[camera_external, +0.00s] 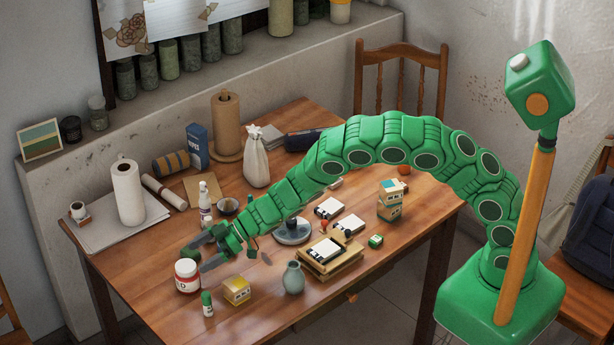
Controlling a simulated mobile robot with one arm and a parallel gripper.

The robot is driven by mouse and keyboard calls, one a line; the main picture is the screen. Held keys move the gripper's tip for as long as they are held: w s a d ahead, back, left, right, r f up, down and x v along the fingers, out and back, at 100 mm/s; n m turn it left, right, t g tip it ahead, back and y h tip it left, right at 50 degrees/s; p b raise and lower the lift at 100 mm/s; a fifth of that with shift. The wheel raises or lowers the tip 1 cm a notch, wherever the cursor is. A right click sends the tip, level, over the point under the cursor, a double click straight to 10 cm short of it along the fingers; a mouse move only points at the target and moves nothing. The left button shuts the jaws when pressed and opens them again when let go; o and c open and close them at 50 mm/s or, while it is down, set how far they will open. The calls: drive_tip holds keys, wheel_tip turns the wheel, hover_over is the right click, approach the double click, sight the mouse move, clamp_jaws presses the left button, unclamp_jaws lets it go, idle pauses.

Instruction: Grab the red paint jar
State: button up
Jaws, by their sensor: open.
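My gripper (198,257) is at the end of the green arm, just above and to the right of the jar in the picture. Its dark fingers are spread open and point left, with nothing visible between them. One finger ends close to the jar's upper right side. I cannot tell whether it touches the jar.
A green-capped tube (207,304) and a yellow box (237,291) stand right of the jar. A grey-green vase (293,278) and a wooden block with a white card (328,252) are further right. A white bottle (205,203) stands behind my gripper. The table's left front corner is clear.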

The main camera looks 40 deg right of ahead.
sight(194, 263)
drive_tip(key=shift+w+a+f, duration=0.15)
drive_tip(key=shift+a+f, duration=0.1)
drive_tip(key=shift+a, duration=0.3)
drive_tip(key=shift+a+f, duration=0.45)
drive_tip(key=shift+a, duration=0.15)
drive_tip(key=shift+a+f, duration=0.4)
drive_tip(key=shift+a, duration=0.2)
drive_tip(key=shift+x, duration=1.15)
drive_tip(key=c, duration=1.3)
drive_tip(key=shift+o, duration=0.2)
drive_tip(key=shift+r, duration=0.1)
